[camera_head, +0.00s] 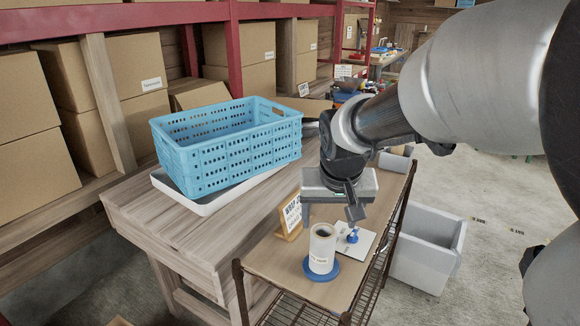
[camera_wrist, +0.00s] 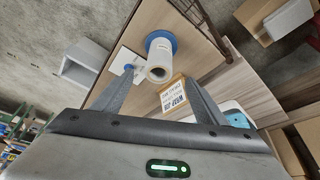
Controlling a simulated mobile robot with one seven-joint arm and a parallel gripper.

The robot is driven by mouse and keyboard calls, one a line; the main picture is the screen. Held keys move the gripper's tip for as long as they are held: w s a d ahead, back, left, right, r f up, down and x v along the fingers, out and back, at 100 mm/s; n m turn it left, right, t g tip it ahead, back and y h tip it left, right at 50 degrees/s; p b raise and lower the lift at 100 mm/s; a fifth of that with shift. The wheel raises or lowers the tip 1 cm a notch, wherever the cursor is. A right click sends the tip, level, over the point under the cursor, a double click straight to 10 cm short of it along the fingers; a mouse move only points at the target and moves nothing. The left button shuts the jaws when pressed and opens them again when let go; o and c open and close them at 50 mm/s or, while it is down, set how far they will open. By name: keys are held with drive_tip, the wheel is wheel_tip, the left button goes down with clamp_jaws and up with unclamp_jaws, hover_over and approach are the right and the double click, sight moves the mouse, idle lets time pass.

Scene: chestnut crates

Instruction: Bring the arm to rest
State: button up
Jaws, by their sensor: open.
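My gripper (camera_head: 330,216) hangs above the small wire-sided cart with a wooden top (camera_head: 280,258), its jaws pointing down. In the wrist view its two fingers (camera_wrist: 157,84) stand apart with nothing held between them. A white roll (camera_head: 321,250) stands upright on a blue round base on the cart, below and apart from the fingers. It also shows in the wrist view (camera_wrist: 159,66). My arm reaches in from the upper right of the head view.
A small sign (camera_head: 291,217) stands behind the roll. A white plate with a blue piece (camera_head: 362,238) lies beside it. A blue crate (camera_head: 230,148) sits in a white tray (camera_head: 208,206) on the wooden table. A grey bin (camera_head: 425,262) stands right of the cart, with open floor beyond.

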drive_tip(key=s+r+p, duration=0.3)
drive_tip(key=s+r, duration=0.3)
drive_tip(key=s, duration=0.3)
drive_tip(key=s+r+n+t+p, duration=0.1)
drive_tip(key=s+r+p, duration=0.3)
drive_tip(key=s+r, duration=0.3)
drive_tip(key=shift+s+d, duration=0.35)
drive_tip(key=shift+s, duration=0.7)
drive_tip(key=shift+d, duration=0.1)
